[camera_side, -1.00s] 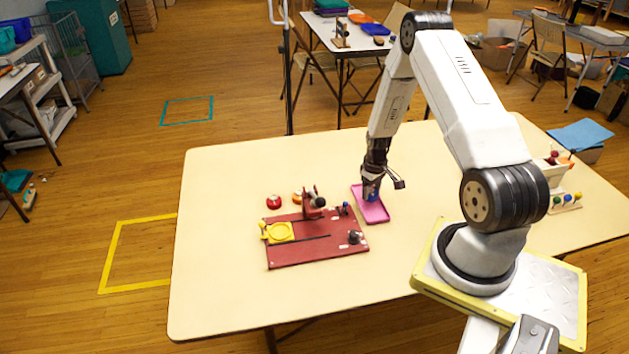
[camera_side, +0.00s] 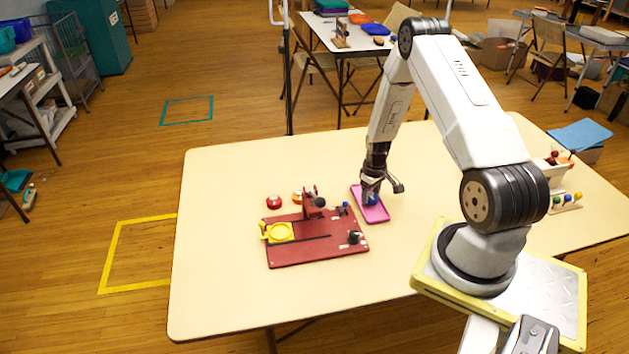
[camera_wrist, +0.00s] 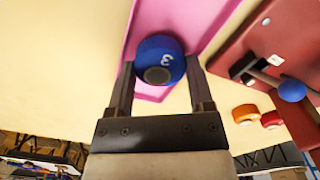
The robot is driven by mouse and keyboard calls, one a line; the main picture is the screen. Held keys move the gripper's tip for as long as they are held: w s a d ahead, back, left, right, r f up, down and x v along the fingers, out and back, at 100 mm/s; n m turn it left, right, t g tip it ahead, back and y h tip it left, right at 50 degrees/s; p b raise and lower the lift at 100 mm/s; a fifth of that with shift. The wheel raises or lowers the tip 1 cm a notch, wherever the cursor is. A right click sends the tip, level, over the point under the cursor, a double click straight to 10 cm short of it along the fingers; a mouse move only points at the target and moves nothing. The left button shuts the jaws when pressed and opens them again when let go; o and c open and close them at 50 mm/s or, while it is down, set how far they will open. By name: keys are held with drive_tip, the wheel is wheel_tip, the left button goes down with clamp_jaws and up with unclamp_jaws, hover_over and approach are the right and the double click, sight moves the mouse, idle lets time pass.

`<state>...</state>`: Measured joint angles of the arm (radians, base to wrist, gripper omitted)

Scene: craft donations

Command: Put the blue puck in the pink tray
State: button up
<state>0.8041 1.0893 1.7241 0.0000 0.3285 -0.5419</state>
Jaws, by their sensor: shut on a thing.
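The blue puck (camera_wrist: 160,58) is round, with a white "3" and a dark round recess. It also shows in the side view (camera_side: 372,199), low between the fingers. My gripper (camera_side: 371,196) is shut on it, with one finger on each side in the wrist view (camera_wrist: 158,75). The pink tray (camera_side: 379,216) is a shallow rectangle on the table, and its floor and walls (camera_wrist: 215,12) show behind the puck. The puck is over or inside the tray; I cannot tell whether it touches the floor.
The table's left part is clear.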

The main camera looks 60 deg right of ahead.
drive_tip(key=shift+f, duration=0.25)
drive_tip(key=o, duration=1)
drive_tip(key=shift+c, duration=0.2)
drive_tip(key=shift+r, duration=0.15)
drive_tip(key=shift+r, duration=3.65)
